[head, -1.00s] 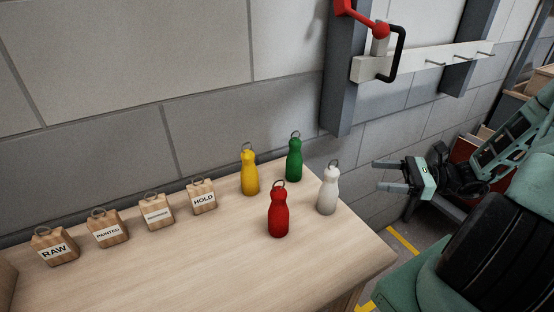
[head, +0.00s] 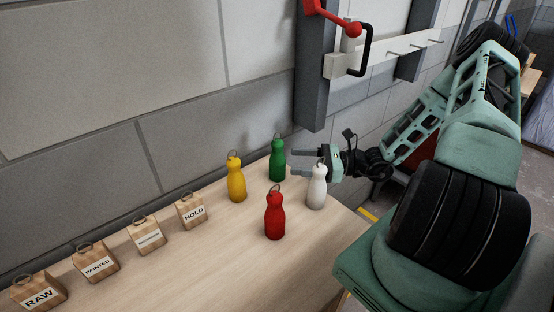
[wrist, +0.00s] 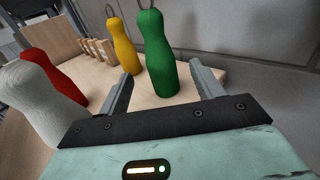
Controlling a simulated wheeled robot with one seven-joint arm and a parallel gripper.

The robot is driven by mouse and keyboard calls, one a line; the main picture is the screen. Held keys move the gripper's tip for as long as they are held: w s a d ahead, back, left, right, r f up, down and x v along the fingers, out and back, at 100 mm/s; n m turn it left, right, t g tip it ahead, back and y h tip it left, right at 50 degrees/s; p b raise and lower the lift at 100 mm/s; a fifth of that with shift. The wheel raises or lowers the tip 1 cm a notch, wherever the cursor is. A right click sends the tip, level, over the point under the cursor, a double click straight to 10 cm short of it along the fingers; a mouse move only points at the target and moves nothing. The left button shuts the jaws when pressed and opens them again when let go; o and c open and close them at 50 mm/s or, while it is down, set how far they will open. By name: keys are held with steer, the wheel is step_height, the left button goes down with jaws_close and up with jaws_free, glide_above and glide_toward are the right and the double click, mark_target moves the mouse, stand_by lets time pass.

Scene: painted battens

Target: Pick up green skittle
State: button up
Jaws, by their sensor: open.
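The green skittle (head: 277,161) stands upright at the back of the wooden table, with a wire ring on top. In the wrist view the green skittle (wrist: 158,55) stands just ahead of my gripper, between the lines of its two fingers. My gripper (head: 293,164) is open and empty, reaching in from the right, behind the white skittle (head: 316,187). In the wrist view my gripper's fingers (wrist: 160,88) sit either side of the skittle's lower part, short of it as far as I can tell.
A yellow skittle (head: 236,180) stands left of the green one, and a red skittle (head: 274,216) stands in front. Several labelled wooden blocks (head: 191,210) line the table's back left. A wall rail with hooks (head: 385,52) hangs above. The table (head: 215,270) is clear at the front.

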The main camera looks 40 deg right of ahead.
mark_target(277, 162)
steer(key=shift+f+p+x, duration=0.2)
steer(key=shift+p+x, duration=0.3)
steer(key=shift+x, duration=1.15)
steer(key=shift+f+p+x, duration=0.25)
steer(key=shift+p+x, duration=0.2)
steer(key=shift+x, duration=1.2)
steer(key=c, duration=1.1)
